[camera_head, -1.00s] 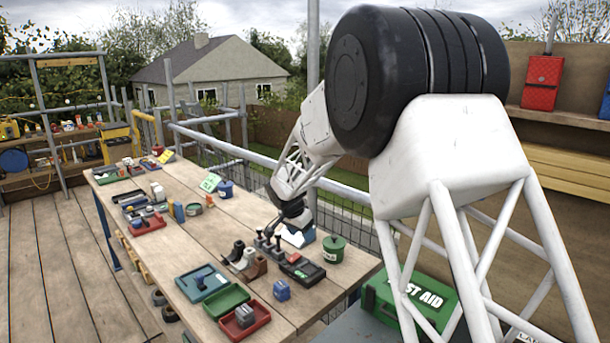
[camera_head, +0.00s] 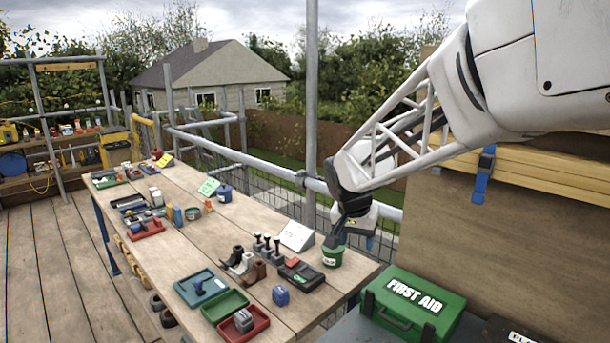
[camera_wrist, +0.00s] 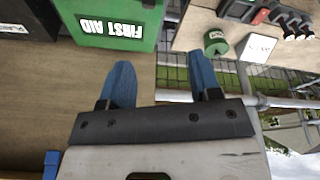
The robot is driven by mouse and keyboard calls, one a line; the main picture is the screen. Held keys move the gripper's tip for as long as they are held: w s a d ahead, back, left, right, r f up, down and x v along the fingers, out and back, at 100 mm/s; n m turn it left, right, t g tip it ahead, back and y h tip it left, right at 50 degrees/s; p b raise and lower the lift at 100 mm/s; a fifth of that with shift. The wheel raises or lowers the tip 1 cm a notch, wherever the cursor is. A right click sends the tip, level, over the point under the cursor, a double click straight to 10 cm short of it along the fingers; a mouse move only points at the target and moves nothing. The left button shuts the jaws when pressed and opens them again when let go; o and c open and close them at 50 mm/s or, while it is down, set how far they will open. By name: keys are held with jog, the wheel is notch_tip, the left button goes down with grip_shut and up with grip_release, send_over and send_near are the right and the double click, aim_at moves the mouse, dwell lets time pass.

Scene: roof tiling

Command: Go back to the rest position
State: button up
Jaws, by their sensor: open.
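My gripper (camera_head: 350,232) is at the table's right end in the head view, in line with the green pot (camera_head: 332,257) and hiding part of it. In the wrist view its two blue fingers (camera_wrist: 162,78) stand wide apart with nothing between them. The green pot also shows there (camera_wrist: 215,42), apart from the fingers and beyond them to the right.
A metal railing (camera_head: 270,166) runs behind.

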jog(key=s+d+n, duration=0.2)
jog(key=s+d, duration=0.1)
jog(key=s, duration=1.2)
jog(key=s+d+n+y, duration=0.1)
jog(key=s+d+n, duration=0.1)
jog(key=s, duration=1.4)
jog(key=shift+s+d+f+n+y, duration=0.2)
jog(key=shift+d+f+n+y, duration=0.15)
jog(key=shift+d, duration=0.45)
